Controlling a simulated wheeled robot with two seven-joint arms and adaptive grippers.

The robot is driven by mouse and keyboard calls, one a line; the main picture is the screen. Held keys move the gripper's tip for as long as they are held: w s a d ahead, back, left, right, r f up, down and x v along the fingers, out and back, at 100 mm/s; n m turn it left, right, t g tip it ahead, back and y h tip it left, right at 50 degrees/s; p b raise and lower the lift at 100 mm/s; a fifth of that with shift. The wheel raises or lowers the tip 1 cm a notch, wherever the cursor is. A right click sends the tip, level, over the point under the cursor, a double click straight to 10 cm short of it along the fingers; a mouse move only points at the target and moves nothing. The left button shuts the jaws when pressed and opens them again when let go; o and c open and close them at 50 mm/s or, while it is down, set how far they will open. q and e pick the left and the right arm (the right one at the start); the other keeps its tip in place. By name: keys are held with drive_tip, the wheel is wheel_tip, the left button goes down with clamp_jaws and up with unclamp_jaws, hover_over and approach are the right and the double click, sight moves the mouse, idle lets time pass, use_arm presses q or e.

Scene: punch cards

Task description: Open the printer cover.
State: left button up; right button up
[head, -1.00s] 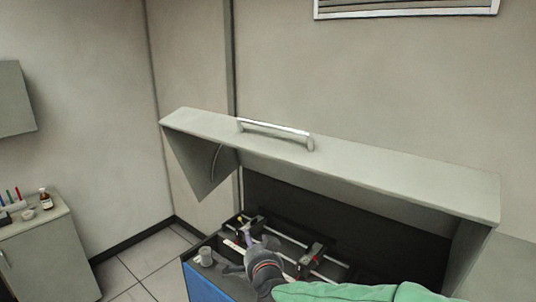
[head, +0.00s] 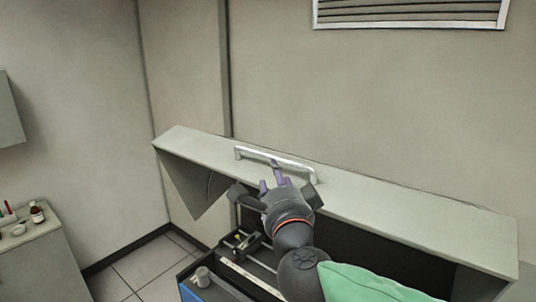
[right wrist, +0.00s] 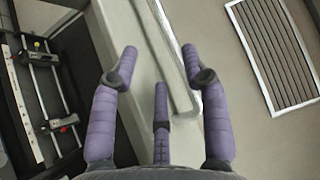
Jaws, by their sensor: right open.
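The printer cover (head: 365,205) is a long pale grey lid, raised above the dark machine interior in the head view. A silver bar handle (head: 248,154) sits on its upper face. My right gripper (head: 273,178) is at the cover's front edge, its purple fingers open close to the handle. In the right wrist view the gripper (right wrist: 160,65) is open, with the handle (right wrist: 172,50) running between its outer fingers, near the right one. I cannot tell whether any finger touches it. My left gripper is not in view.
Below the cover are the printer's rails and carriage (head: 238,241) and a small grey cup (head: 201,275). A side cabinet (head: 45,262) with a brown bottle (head: 37,212) stands at left. A wall vent (head: 410,12) is high on the back wall. The floor between is clear.

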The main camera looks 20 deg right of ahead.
sight(270, 158)
drive_tip(key=w, duration=0.4)
drive_tip(key=w+r, duration=0.1)
drive_tip(key=w, duration=0.2)
drive_tip(key=shift+d+p, duration=0.35)
drive_tip(key=shift+d, duration=0.05)
drive_tip(key=shift+w+r, duration=0.25)
drive_tip(key=shift+w, duration=0.25)
drive_tip(key=shift+w+d+f, duration=0.1)
drive_tip(key=shift+w, duration=0.25)
drive_tip(key=shift+s, duration=0.2)
clamp_jaws()
